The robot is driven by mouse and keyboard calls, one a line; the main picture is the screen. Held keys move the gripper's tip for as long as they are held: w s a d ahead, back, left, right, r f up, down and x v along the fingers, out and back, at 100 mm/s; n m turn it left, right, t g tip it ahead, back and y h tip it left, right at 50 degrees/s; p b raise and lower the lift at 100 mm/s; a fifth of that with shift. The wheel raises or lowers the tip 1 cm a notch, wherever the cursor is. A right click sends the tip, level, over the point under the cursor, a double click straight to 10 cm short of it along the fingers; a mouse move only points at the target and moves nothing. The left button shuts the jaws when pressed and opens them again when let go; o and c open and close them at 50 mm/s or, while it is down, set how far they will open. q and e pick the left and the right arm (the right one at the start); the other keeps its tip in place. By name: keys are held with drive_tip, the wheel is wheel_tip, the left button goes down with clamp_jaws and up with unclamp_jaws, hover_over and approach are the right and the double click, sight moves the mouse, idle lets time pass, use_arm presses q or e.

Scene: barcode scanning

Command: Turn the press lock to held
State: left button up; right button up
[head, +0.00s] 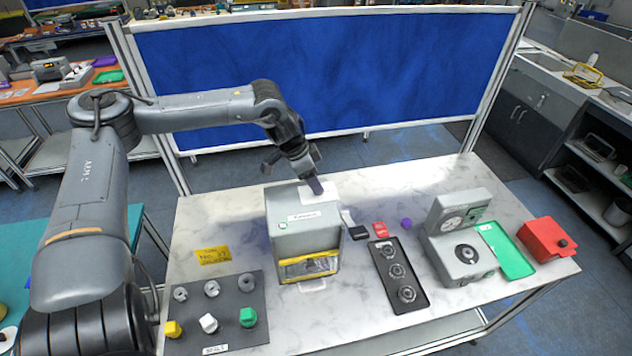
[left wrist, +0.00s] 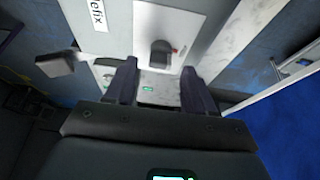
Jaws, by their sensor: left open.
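The grey press box (head: 292,243) stands mid-table with a yellow-edged front opening. In the left wrist view, a dark knob (left wrist: 160,52), which looks like the press lock, sits on a white plate (left wrist: 143,22) with a small red mark to its right. The white plate also shows at the top right of the press in the head view (head: 328,196), where my gripper hides the knob. My left gripper (head: 315,186) is close to this plate. In the left wrist view its two fingers (left wrist: 159,82) are apart, with the knob just beyond the gap between them. My right gripper is not in view.
A dark board with knobs and coloured blocks (head: 215,310) lies front left, beside a yellow card (head: 212,255). A black tray with round parts (head: 397,275), a grey dial device (head: 458,245), a green tray (head: 508,252) and a red box (head: 545,240) stand to the right.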

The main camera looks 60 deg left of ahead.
use_arm(q)
drive_tip(key=shift+x, duration=0.85)
